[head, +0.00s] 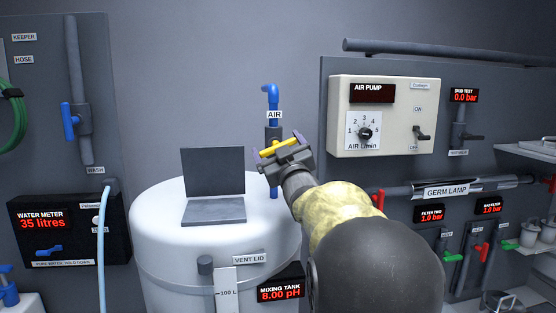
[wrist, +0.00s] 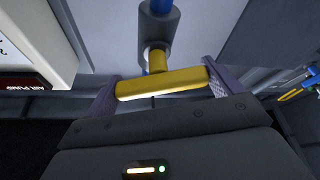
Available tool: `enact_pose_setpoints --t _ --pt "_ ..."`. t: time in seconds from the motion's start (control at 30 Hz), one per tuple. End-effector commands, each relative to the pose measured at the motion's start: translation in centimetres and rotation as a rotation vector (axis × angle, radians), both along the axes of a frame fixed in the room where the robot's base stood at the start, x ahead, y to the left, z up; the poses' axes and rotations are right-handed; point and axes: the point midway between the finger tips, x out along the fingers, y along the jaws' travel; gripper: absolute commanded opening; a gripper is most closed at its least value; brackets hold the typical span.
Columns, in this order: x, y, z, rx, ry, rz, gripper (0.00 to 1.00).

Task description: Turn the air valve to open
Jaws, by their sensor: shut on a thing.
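The air valve has a yellow handle (head: 281,147) on a grey body (head: 273,133), set in a blue pipe (head: 270,95) under the AIR label (head: 274,115). My gripper (head: 281,149) is shut on the yellow handle. In the wrist view the yellow handle (wrist: 162,83) lies crosswise between the two fingers of my gripper (wrist: 162,86), one at each end. The grey valve body (wrist: 158,30) stands just beyond it. My arm hides part of the area below the valve.
A white mixing tank (head: 160,225) stands below, with an open laptop-like panel (head: 213,185) on its lid. The air pump box (head: 383,115) is on the wall at right. A water meter (head: 50,235) is at left.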

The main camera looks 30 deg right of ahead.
Motion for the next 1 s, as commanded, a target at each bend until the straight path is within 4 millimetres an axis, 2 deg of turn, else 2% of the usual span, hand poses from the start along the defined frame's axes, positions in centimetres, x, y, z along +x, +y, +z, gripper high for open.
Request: enact_pose_setpoints --t 1.0 --pt "0.06 0.06 0.16 -0.914 0.265 0.0 0.68"
